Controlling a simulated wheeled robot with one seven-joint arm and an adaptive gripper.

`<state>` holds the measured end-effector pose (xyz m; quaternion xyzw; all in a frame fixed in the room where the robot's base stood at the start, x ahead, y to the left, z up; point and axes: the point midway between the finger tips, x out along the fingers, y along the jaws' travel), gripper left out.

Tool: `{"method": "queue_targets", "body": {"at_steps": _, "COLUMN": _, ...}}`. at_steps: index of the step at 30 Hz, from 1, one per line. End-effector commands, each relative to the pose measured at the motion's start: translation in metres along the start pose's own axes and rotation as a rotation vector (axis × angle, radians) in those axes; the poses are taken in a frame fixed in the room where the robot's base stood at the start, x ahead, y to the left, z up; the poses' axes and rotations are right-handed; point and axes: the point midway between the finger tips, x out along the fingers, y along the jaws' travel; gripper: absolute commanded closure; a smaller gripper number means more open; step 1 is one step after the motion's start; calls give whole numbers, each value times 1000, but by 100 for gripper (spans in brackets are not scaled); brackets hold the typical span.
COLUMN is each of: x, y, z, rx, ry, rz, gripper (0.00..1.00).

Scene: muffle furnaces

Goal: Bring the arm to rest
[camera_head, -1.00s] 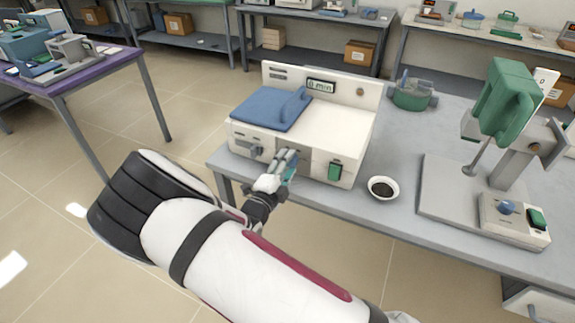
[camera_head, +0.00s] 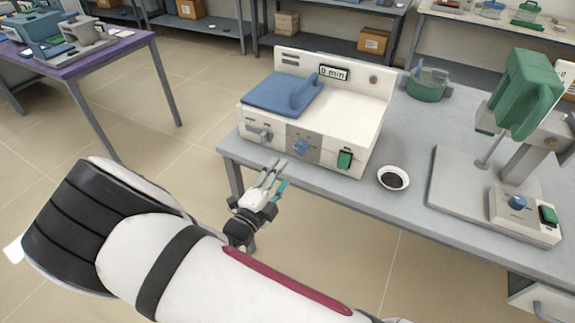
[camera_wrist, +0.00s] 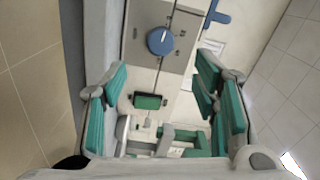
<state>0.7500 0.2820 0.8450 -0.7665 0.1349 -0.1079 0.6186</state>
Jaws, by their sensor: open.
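My gripper (camera_head: 274,177) is open and empty in the head view, in front of the grey table's front edge and apart from the white device. Its teal-padded fingers (camera_wrist: 165,100) stand wide apart in the wrist view, with nothing between them. The white device (camera_head: 352,123) has a blue lid, a display reading "0 min", a blue knob (camera_head: 301,147) and a green switch (camera_head: 345,159). In the wrist view the blue knob (camera_wrist: 160,41) and the green switch (camera_wrist: 148,101) show ahead of my gripper.
The grey table (camera_head: 400,205) holds a small bowl of dark material (camera_head: 393,179), a green-topped stand machine (camera_head: 525,95) and a green container (camera_head: 427,85). A purple-topped table (camera_head: 95,52) stands at the left. Tiled floor lies open between the tables.

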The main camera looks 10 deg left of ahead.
Motion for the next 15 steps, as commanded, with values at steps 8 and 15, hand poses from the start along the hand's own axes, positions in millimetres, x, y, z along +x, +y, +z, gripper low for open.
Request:
{"method": "queue_targets", "body": {"at_steps": 8, "x": -14, "y": 0, "z": 0, "rx": 0, "ry": 0, "rz": 0, "gripper": 46}}
{"method": "queue_targets", "body": {"at_steps": 15, "x": -13, "y": 0, "z": 0, "rx": 0, "ry": 0, "rz": 0, "gripper": 46}}
